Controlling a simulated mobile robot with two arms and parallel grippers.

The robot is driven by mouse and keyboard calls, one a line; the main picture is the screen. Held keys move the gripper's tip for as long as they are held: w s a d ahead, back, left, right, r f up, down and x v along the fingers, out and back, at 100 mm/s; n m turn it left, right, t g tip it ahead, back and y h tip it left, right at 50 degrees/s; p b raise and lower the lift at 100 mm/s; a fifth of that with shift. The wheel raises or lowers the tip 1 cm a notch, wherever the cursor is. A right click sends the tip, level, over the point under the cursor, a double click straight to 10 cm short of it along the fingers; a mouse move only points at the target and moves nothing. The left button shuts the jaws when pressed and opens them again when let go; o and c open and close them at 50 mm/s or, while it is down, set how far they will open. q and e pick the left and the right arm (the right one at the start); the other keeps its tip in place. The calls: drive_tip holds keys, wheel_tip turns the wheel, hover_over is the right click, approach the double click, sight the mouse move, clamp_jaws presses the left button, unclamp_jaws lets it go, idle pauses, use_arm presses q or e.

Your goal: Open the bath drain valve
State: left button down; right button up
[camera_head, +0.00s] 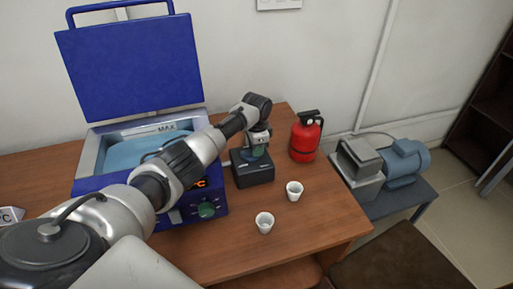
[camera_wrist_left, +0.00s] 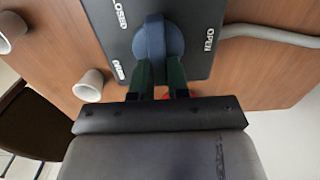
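The drain valve is a black box (camera_head: 253,175) on the table to the right of the blue water bath (camera_head: 145,215). The left wrist view shows its top plate with a blue knob (camera_wrist_left: 157,38) and the labels CLOSED, OPEN and DRAIN. The knob's ridge runs roughly up and down the picture, between CLOSED and OPEN. My left gripper (camera_head: 257,146) points down over the box. In the wrist view its two dark green fingers (camera_wrist_left: 160,68) stand apart at the knob's near edge; whether they touch it is unclear. My right gripper is not seen.
Two white cups (camera_head: 294,191) (camera_head: 265,223) stand on the table right of and before the box. A red fire extinguisher (camera_head: 306,137) stands behind them. A grey-blue pump (camera_head: 388,165) is on a low stand at right. The bath's blue lid (camera_head: 130,65) is raised.

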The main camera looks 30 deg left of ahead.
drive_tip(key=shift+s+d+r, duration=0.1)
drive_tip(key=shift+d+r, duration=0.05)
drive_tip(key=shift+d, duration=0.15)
use_arm(q)
drive_tip(key=shift+r+m, duration=0.1)
drive_tip(key=shift+m, duration=0.3)
drive_tip(key=shift+s+d+m+p, duration=0.2)
drive_tip(key=shift+m+p, duration=0.4)
drive_tip(key=shift+m, duration=0.4)
drive_tip(key=m, duration=0.1)
drive_tip(key=m+p, duration=0.1)
drive_tip(key=m, duration=0.1)
drive_tip(key=shift+s+d+m, duration=0.1)
drive_tip(key=shift+s+m, duration=0.1)
drive_tip(key=shift+m, duration=0.1)
drive_tip(key=m, duration=0.3)
drive_tip(key=shift+s+m+p, duration=0.3)
drive_tip(key=m, duration=0.3)
drive_tip(key=shift+s+m, duration=0.3)
drive_tip(key=m, duration=0.4)
drive_tip(key=shift+s, duration=0.25)
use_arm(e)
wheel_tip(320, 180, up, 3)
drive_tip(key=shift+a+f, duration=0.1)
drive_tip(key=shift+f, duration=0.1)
use_arm(q)
drive_tip(key=shift+a+m, duration=0.2)
drive_tip(key=shift+m, duration=0.1)
